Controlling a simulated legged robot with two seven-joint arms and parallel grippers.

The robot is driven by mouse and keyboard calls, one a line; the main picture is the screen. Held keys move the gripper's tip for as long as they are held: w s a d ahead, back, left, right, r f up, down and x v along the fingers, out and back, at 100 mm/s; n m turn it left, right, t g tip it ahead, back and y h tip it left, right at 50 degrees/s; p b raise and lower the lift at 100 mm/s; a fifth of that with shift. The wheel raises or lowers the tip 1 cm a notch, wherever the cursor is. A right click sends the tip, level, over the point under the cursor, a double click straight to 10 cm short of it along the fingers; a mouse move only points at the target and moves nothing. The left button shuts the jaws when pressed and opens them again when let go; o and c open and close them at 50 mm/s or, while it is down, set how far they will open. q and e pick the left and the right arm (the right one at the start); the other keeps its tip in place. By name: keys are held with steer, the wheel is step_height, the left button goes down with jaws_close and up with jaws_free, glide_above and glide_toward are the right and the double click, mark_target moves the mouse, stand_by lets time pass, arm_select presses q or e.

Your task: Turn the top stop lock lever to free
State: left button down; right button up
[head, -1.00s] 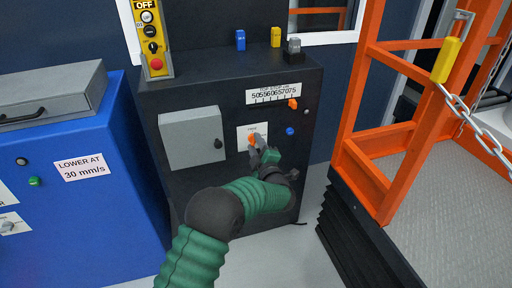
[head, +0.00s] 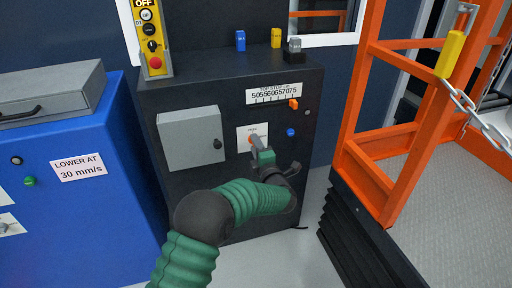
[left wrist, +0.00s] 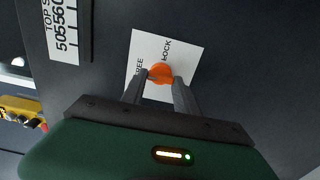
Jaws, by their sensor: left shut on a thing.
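The orange lock lever (head: 251,140) sits on a white plate (head: 243,132) on the front of the black cabinet. In the left wrist view, the lever (left wrist: 160,72) shows between the fingertips, on the plate (left wrist: 188,52) marked FREE and LOCK. My left gripper (head: 256,142) is shut on it; the gripper (left wrist: 160,78) also shows at close range in the left wrist view. The fingers hide part of the lever, so its exact angle is hard to tell. My right gripper is not in view.
A blue knob (head: 290,132) is to the right, and a grey box (head: 190,140) to the left. The orange-railed platform (head: 380,195) stands at the right, a blue cabinet (head: 85,220) at the left.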

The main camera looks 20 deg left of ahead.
arm_select(q)
steer(key=shift+s+f, duration=0.1)
steer(key=shift+f, duration=0.2)
steer(key=c, duration=1.1)
jaws_free()
steer(key=shift+a, duration=0.1)
steer(key=shift+o, duration=0.9)
steer(key=shift+r, duration=0.1)
steer(key=p+v, duration=0.6)
steer(key=v, duration=1)
steer(key=shift+s+d, duration=0.3)
steer(key=shift+w, duration=0.1)
